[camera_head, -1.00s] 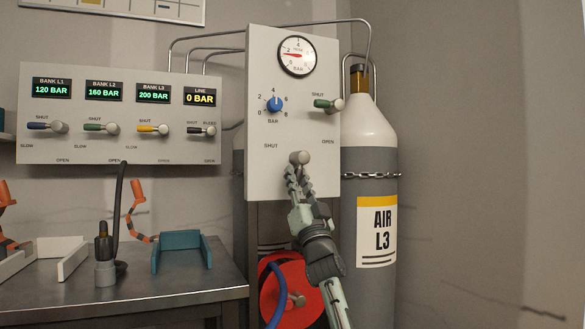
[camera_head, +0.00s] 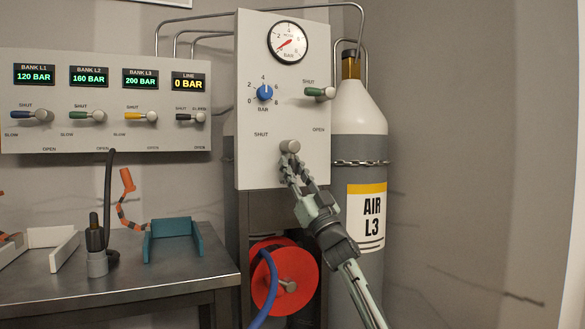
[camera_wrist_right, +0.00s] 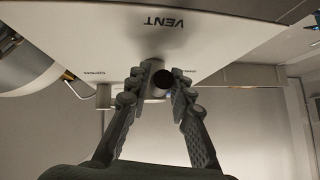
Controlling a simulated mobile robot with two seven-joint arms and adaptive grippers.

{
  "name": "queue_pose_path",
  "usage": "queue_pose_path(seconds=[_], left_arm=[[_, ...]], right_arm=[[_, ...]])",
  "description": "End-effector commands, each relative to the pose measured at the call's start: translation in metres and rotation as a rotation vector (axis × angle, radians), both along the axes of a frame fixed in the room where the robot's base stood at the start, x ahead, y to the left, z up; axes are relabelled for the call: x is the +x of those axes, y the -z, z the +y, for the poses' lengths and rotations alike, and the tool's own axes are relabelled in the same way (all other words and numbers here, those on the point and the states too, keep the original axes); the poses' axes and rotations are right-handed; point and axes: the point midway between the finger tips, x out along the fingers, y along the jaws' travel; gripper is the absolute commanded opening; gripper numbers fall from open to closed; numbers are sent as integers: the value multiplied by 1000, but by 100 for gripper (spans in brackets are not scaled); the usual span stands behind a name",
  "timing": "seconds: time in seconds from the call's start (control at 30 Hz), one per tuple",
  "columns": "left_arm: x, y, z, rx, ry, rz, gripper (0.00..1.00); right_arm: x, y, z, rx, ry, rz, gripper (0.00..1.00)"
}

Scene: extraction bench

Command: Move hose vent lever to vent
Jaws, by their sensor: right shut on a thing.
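The hose vent lever has a grey round hub (camera_head: 290,147) low on the upright grey valve panel (camera_head: 286,95), between the labels SHUT and OPEN. My right gripper (camera_head: 288,160) reaches up to it from below right and is shut on the lever, whose handle the fingers largely hide. In the right wrist view the lever's dark round end (camera_wrist_right: 163,80) sits between the fingertips of my right gripper (camera_wrist_right: 164,86). The upside-down VENT label (camera_wrist_right: 172,22) shows on the panel beyond it there. The gauge (camera_head: 287,42) needle points down-left, near zero. My left gripper is out of view.
A green-handled valve (camera_head: 320,92) and a blue regulator knob (camera_head: 265,92) sit above the lever. An air cylinder (camera_head: 358,120) stands close at right. A red hose reel (camera_head: 284,278) is below the panel, and a steel bench (camera_head: 150,283) is at left.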

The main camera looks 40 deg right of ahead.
Motion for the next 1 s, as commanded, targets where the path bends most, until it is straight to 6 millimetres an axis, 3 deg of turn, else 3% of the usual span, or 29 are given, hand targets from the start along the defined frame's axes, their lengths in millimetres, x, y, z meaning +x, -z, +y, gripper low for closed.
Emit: queue_pose_path(seconds=[0.07, 0.1, 0.27, 0.67, 1.0], left_arm=[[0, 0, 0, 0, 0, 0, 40], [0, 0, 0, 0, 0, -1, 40], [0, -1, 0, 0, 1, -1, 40], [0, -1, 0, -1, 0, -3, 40], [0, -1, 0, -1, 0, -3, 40]], right_arm=[[0, -1, -2, 1, 6, 0, 0], [0, -1, -2, 1, 6, 0, 22], [0, -1, -2, 1, 4, 0, 42], [-5, 6, 0, 2, 1, 2, 43], [-53, 55, 1, 4, 1, 4, 43]])
